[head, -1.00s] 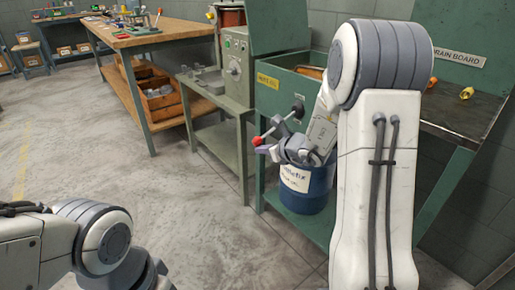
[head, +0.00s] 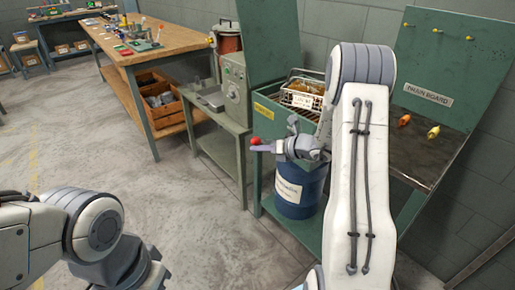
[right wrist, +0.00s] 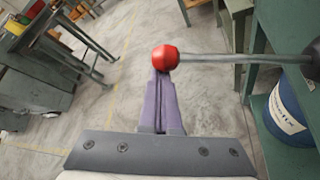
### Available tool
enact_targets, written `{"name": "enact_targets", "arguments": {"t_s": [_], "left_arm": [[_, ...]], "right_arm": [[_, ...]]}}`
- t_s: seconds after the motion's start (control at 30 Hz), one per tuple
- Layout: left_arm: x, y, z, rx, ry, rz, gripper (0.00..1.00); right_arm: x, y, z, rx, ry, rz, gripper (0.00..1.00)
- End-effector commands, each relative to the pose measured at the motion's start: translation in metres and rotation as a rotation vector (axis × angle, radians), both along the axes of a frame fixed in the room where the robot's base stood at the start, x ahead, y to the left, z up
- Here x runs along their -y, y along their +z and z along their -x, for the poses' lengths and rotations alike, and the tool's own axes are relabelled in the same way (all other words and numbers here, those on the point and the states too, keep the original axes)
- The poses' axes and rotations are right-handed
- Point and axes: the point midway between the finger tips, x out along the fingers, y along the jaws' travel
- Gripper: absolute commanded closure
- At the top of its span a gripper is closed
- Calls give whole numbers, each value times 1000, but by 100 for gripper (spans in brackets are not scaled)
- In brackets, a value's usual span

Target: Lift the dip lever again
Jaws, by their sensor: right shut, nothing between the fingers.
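The dip lever is a grey rod with a red ball knob (head: 255,140), on the front of the green tank (head: 272,117). In the right wrist view the red knob (right wrist: 165,57) sits at the tips of my purple fingers, with the rod (right wrist: 240,58) running right to its pivot. My right gripper (head: 266,147) is shut and empty, its fingertips at the knob, apparently just under it. It also shows in the right wrist view (right wrist: 160,80). A wire basket (head: 301,93) with brownish contents stands up in the tank opening.
A blue drum (head: 298,190) stands on the shelf below the tank. A grey-green machine (head: 233,85) on a stand and a wooden workbench (head: 165,42) are to the left. The drain board (head: 440,150) is at right, with two small coloured parts. The floor in front is clear.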

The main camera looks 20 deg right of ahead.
Motion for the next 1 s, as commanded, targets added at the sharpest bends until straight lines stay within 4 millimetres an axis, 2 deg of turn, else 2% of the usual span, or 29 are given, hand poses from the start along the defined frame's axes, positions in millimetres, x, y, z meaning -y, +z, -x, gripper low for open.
{"name": "enact_targets", "arguments": {"t_s": [0.03,0.2,0.77,0.87,1.0], "left_arm": [[0,7,0,0,0,0,100],[0,13,0,0,0,0,100],[0,13,0,0,0,0,100],[0,9,0,0,0,0,100],[0,-7,0,0,0,0,100]], "right_arm": [[2,7,-1,2,-1,1,100],[4,10,-1,-1,-1,1,100],[6,13,-2,4,-4,4,100],[5,8,-1,4,-4,4,100],[-2,-10,4,0,-5,3,100]]}}
